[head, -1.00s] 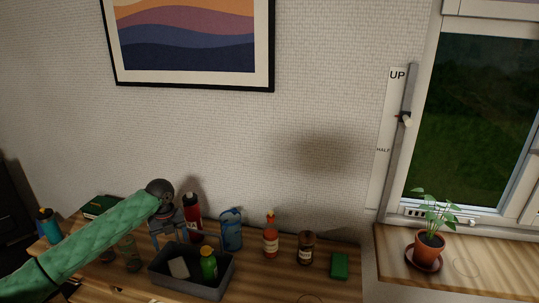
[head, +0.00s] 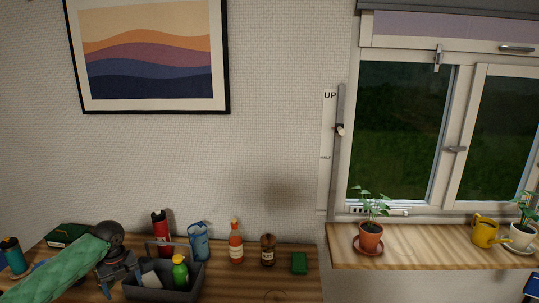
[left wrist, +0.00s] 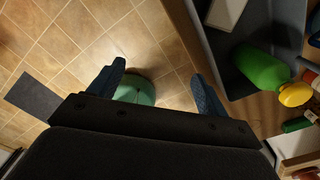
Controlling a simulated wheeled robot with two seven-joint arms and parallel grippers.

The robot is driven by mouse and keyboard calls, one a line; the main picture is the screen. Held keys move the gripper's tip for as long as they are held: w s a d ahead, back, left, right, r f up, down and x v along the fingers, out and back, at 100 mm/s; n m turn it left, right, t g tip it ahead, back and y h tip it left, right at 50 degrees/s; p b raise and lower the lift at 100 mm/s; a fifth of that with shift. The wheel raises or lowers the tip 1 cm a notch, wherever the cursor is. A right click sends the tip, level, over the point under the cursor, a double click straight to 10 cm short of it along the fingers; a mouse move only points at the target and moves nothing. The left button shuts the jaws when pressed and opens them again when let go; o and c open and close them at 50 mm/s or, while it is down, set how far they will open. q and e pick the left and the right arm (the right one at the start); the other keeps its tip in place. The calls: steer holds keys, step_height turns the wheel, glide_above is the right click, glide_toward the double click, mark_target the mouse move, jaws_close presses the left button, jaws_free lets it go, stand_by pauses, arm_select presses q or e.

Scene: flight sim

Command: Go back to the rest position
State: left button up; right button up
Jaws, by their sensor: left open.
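My left gripper (head: 119,278) hangs from the green-sleeved arm at the lower left of the head view, just left of the grey caddy (head: 165,292). In the left wrist view its two dark blue fingers (left wrist: 158,72) are spread with nothing gripped between them. Beyond them lies the tiled floor (left wrist: 55,45). My right gripper is in neither view.
The caddy holds a green bottle (head: 180,272). A red bottle (head: 160,232), blue holder (head: 199,240), orange sauce bottle (head: 236,245), brown jar (head: 268,250) and green box (head: 299,263) stand nearby on the wooden top. A potted plant (head: 370,237) stands on the windowsill.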

arm_select(q)
steer(key=s+d+f+n+t+h, duration=0.1)
steer(key=s+d+f+n, duration=0.4)
steer(key=s+d+f, duration=0.45)
steer(key=s+d+f+n+t, duration=0.1)
steer(key=s+d+f+n, duration=0.5)
steer(key=d, duration=0.6)
steer(key=shift+s+d+r+n+t, duration=0.4)
steer(key=shift+s+d+r+n, duration=0.35)
steer(key=shift+s+n, duration=4)
steer(key=shift+s+d+r+n+t, duration=0.55)
steer(key=shift+s+n, duration=2.1)
steer(key=shift+s, duration=4.05)
step_height(320, 180, down, 20)
steer(key=w+d+g, duration=0.1)
steer(key=w+d, duration=0.1)
steer(key=s+f, duration=0.4)
steer(key=f, duration=0.9)
steer(key=s+f+g, duration=0.1)
steer(key=s+f, duration=0.3)
steer(key=f, duration=0.9)
steer(key=shift+d+f+y, duration=0.15)
steer(key=shift+f+y, duration=0.15)
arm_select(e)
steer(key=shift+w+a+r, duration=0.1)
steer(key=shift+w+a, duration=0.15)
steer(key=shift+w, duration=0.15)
